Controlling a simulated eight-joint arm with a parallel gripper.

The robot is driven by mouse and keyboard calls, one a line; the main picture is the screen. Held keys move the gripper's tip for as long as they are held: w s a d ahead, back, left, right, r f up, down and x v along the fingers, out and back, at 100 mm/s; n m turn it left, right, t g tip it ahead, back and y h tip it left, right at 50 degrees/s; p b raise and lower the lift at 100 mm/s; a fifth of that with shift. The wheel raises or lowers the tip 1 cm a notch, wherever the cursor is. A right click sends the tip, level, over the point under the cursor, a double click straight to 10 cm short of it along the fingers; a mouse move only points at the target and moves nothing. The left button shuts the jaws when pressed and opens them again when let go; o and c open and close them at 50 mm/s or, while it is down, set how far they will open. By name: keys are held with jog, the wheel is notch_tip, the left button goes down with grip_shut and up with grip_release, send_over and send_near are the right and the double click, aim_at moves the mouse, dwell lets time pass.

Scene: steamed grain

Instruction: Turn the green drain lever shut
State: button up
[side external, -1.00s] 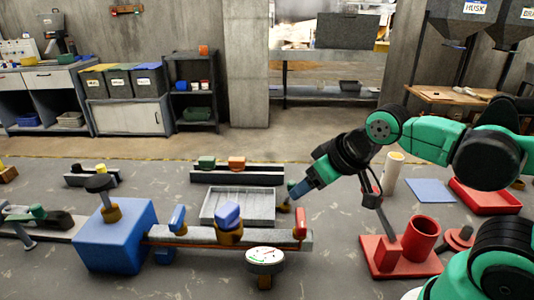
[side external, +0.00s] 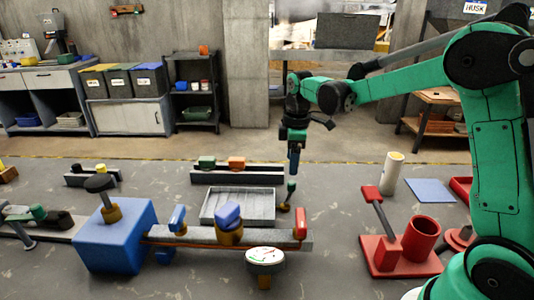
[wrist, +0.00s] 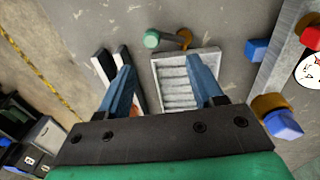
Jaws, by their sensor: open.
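The green drain lever (side external: 291,188) stands with its green knob up on a brass-coloured base, just right of the grey tray. In the wrist view its green knob (wrist: 152,39) and brass part (wrist: 184,38) show past the fingertips. My gripper (side external: 294,172) points down, above and apart from the lever. In the wrist view its two blue fingers (wrist: 160,64) are spread, with nothing held between them. The finger gap lies over the tray side, and the lever is outside it.
A slatted grey tray (side external: 208,204) lies left of the lever. A grey beam with a red-handled valve (side external: 300,222) and a round gauge (side external: 265,257) is in front. A red stand (side external: 388,258) is at right.

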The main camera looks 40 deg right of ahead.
aim_at(292, 182)
jog(key=shift+w+d+f+n+g, duration=0.2)
jog(key=shift+w+d+f+n, duration=0.1)
jog(key=shift+f, duration=0.15)
jog(key=shift+w+d+f+n+g, duration=0.15)
jog(key=shift+d+f+n+g, duration=0.1)
jog(key=shift+f, duration=0.15)
jog(key=shift+d+f, duration=0.1)
jog(key=shift+f, duration=2.75)
grip_shut()
